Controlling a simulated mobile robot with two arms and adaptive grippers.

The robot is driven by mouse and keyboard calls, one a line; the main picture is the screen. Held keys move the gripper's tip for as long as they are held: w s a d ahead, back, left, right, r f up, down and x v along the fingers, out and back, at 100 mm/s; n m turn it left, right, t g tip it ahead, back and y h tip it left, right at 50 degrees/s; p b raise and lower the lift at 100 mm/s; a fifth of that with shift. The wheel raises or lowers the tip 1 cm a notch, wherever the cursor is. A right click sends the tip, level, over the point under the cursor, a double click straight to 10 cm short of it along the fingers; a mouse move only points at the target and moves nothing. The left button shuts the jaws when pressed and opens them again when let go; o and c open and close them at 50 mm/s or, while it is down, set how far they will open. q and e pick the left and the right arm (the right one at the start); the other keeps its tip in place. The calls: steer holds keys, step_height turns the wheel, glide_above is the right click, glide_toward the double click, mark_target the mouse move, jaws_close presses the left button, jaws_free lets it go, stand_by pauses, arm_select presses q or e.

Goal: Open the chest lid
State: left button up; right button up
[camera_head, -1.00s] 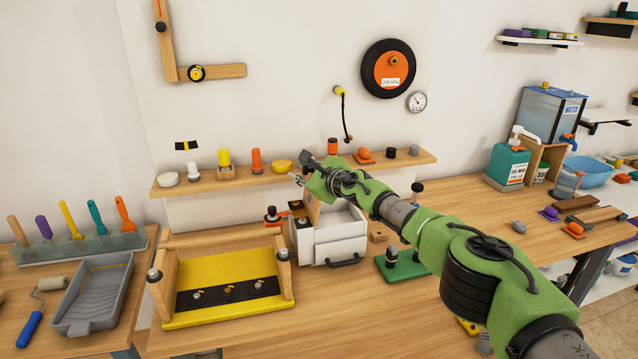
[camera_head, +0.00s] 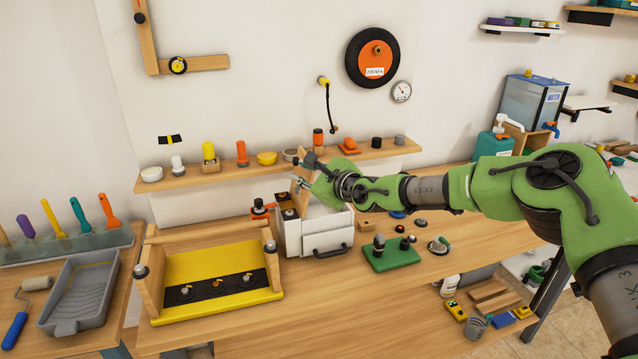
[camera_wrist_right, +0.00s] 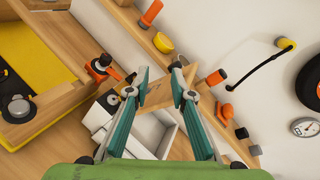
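The white chest (camera_head: 325,231) stands on the workbench with a dark handle on its front. Its wooden lid (camera_head: 302,182) is raised and stands steeply tilted at the left part of the chest; the open white interior shows to its right. My right gripper (camera_head: 306,172) is at the upper part of the lid and partly covers it. In the right wrist view my right gripper (camera_wrist_right: 160,68) has its two fingers apart, with the lid (camera_wrist_right: 162,93) showing between and beyond them. Whether a finger touches the lid cannot be told. My left gripper is not in view.
A yellow wooden tray frame (camera_head: 215,270) stands left of the chest. A green block with dark knobs (camera_head: 390,254) is at its right. A wall shelf (camera_head: 225,177) with small coloured items runs behind. The bench front below the chest is clear.

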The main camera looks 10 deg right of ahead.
steer(key=s+d, duration=0.3)
steer(key=s, duration=0.3)
steer(key=shift+d+r, duration=0.15)
steer(key=shift+d, duration=0.05)
